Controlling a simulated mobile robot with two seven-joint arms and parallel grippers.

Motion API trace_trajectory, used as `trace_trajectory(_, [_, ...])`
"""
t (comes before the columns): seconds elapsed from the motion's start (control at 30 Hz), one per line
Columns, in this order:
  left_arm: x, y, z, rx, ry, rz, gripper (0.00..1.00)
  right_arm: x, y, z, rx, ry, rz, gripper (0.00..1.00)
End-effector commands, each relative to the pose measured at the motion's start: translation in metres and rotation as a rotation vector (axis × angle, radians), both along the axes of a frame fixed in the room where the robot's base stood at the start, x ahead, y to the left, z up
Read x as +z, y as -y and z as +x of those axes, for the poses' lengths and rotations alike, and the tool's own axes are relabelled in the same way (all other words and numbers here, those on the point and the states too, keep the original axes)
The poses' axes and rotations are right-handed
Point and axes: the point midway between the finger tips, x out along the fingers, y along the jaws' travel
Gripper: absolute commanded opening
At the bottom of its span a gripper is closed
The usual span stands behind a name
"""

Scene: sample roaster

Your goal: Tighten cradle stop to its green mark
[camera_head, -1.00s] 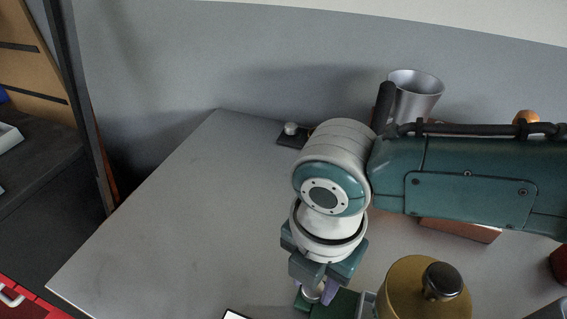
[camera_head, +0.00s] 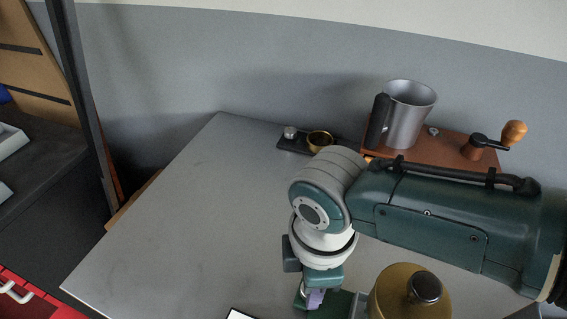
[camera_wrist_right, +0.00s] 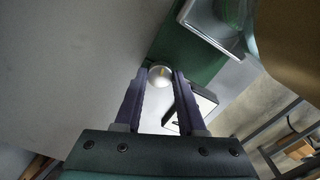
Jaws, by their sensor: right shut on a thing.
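The cradle stop appears as a small silver round knob (camera_wrist_right: 160,77) at the edge of the green cradle base (camera_wrist_right: 190,48). A small pale line shows on the knob; I cannot make out a green mark. My right gripper (camera_wrist_right: 160,84) points down with its purple fingers on both sides of the knob, shut on it. In the head view, my right gripper (camera_head: 315,299) stands at the green base (camera_head: 338,303) and mostly hides the knob. My left gripper is not in view.
A brass cylinder with a black knob (camera_head: 398,299) stands close right of my gripper. Behind my arm are a metal pitcher (camera_head: 410,115), a brown block with a crank (camera_head: 450,146) and a small black tray (camera_head: 292,143). The left of the grey table (camera_head: 190,220) is clear.

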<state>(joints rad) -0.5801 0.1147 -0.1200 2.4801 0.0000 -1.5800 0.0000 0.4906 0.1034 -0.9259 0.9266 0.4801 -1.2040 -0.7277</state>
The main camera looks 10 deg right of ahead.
Motion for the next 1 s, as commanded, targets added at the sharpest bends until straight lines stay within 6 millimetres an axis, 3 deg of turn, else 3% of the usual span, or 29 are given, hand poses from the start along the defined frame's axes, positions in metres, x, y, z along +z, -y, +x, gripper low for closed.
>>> trace_trajectory(0.4, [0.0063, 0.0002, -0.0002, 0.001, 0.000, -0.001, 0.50, 0.0012, -0.0002, 0.0001, -0.176, -0.001, 0.000, 0.00])
trace_trajectory(0.93, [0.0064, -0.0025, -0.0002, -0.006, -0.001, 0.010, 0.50, 0.0011, -0.0004, 0.0003, -0.196, -0.001, 0.000, 0.00])
trace_trajectory(0.97, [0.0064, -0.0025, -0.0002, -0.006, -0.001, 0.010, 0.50, 0.0011, -0.0004, 0.0003, -0.196, -0.001, 0.000, 0.42])
trace_trajectory(1.0, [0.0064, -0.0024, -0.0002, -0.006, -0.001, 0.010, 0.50, 0.0011, -0.0004, 0.0003, -0.195, -0.001, 0.000, 0.47])
